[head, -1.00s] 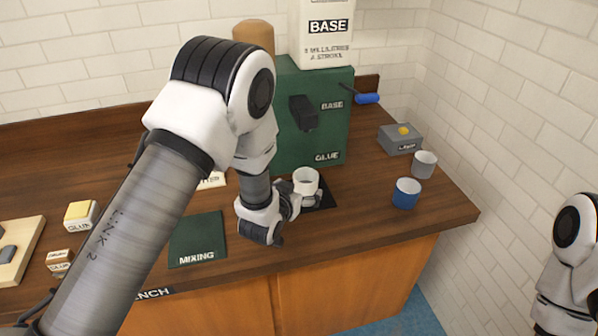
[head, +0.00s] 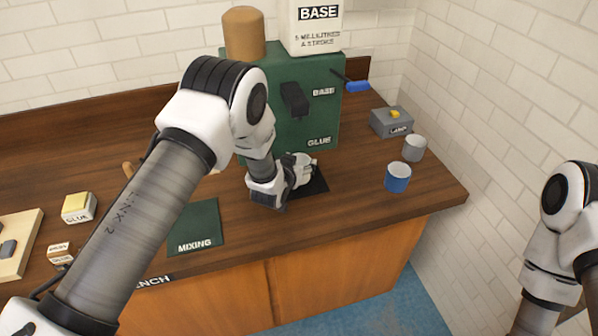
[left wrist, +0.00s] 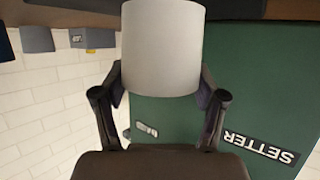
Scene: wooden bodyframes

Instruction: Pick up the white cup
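The white cup (head: 303,172) is at the front of the green machine, over the dark pad, partly hidden by my left gripper (head: 299,171). In the left wrist view the cup (left wrist: 163,48) fills the space between the two fingers of that gripper (left wrist: 160,92). The fingers press against its opposite sides, so the gripper looks shut on it. I cannot tell whether the cup touches the pad. My right arm shows at the right edge, its gripper out of view.
The green machine (head: 262,128) stands right behind the cup. A blue cup (head: 397,178) and a grey cup (head: 414,148) stand to the right, near a grey lamp box (head: 391,123). A green mixing mat (head: 195,226) lies to the left. The bench's front edge is close.

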